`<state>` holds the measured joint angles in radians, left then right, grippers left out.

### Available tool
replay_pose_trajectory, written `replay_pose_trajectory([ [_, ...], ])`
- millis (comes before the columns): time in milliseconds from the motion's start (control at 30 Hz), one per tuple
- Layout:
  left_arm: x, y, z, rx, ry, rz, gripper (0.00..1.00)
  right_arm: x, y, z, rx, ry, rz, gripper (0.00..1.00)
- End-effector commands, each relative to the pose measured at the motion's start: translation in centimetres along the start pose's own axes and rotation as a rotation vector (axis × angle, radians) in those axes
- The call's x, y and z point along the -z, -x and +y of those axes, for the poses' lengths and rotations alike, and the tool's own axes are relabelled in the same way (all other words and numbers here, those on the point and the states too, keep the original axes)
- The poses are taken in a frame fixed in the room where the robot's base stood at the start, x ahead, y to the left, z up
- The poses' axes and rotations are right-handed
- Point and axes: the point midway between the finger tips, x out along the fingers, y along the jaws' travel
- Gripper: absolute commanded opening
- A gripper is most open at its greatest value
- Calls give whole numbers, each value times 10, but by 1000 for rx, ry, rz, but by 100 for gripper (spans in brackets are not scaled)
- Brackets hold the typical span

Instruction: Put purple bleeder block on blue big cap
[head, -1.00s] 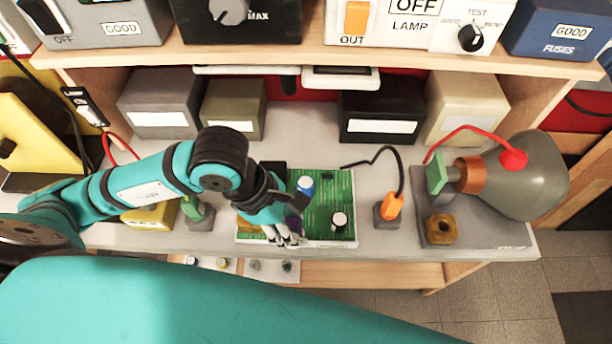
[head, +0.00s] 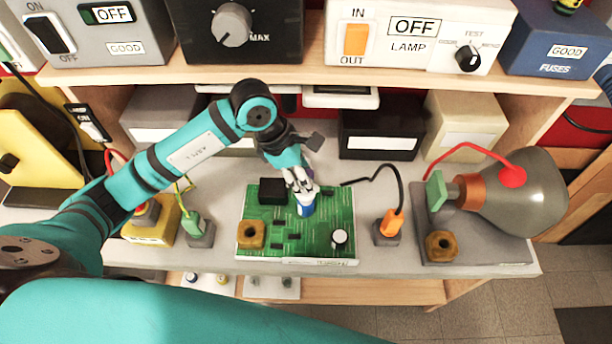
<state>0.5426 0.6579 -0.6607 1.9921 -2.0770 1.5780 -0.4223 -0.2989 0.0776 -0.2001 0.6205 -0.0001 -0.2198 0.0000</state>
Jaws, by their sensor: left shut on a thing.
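The blue big cap (head: 306,209) stands upright on the green circuit board (head: 290,212); its white top is partly covered by my fingers. My left gripper (head: 302,187) is right over the cap with its fingers pointing down. It is shut on the purple bleeder block (head: 311,168), of which only a little purple shows beside the fingers. Whether the block touches the cap cannot be told. My right gripper is not in view.
On the board are a black block (head: 273,191), a brass nut-like part (head: 251,235) and a small white-topped cap (head: 339,238). An orange plug (head: 391,225) stands right of the board, a green one (head: 193,225) left. A grey lamp (head: 515,190) is far right.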

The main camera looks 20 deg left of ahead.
Motion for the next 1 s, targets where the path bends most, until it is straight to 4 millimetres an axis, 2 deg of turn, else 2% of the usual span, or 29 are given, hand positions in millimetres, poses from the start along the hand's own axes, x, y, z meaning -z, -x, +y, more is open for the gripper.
replay_pose_trajectory([
  [167, 0, -4, 8, 3, 1, -1, 0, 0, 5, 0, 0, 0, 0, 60],
  [400, 12, -31, 7, 5, 3, 0, 0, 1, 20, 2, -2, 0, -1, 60],
  [767, 15, -38, 8, 0, -1, 0, 0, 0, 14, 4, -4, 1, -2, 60],
  [800, 14, -37, 8, 0, 0, 0, 35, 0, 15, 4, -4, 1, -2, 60],
  [967, 14, -37, 7, 1, 0, 0, 56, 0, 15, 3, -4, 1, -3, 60],
  [1000, 14, -37, 7, 1, 0, 0, 56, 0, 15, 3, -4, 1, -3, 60],
])
